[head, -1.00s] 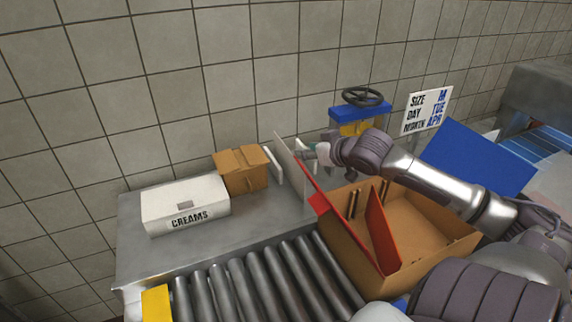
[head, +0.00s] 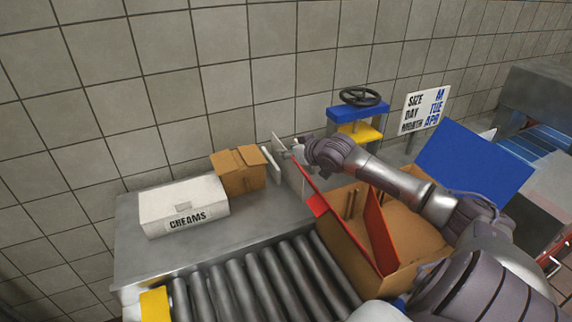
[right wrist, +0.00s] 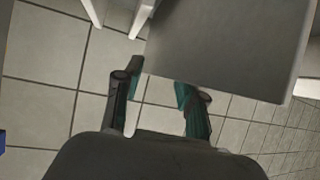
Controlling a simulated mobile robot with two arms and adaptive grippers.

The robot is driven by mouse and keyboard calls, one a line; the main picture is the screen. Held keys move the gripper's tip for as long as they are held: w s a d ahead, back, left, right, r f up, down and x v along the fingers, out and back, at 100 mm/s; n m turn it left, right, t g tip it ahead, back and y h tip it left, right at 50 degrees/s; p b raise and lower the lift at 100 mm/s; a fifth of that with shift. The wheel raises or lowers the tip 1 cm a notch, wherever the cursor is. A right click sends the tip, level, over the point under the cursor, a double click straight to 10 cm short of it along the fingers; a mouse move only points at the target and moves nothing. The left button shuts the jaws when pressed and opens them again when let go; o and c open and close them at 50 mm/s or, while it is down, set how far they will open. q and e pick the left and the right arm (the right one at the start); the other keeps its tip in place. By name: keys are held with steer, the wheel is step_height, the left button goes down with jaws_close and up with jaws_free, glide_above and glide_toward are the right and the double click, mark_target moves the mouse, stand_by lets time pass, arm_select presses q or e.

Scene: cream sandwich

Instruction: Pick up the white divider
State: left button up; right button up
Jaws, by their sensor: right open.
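The white divider is an upright thin pale panel (head: 279,143) standing on the metal table beside the brown carton, seen nearly edge-on in the head view. In the right wrist view a large grey-white panel (right wrist: 228,45) fills the upper middle. My right gripper (head: 288,152) is at the divider's upper part in the head view. In the right wrist view its fingers (right wrist: 160,85) are apart; one is left of the panel's edge, and the panel hides the tip of the other. I cannot tell whether they touch it. My left gripper is not in view.
A second white panel (head: 271,163) stands by a small cardboard box (head: 239,171). A white CREAMS box (head: 183,206) sits left on the metal table (head: 140,250). An open brown carton (head: 410,230) with red flaps (head: 380,232) lies below my right arm. Rollers (head: 270,280) run in front.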

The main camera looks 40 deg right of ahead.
steer(key=shift+w+f, duration=0.1)
steer(key=shift+w, duration=0.15)
jaws_close()
step_height(320, 180, up, 10)
steer(key=shift+b, duration=0.4)
stand_by(0.4)
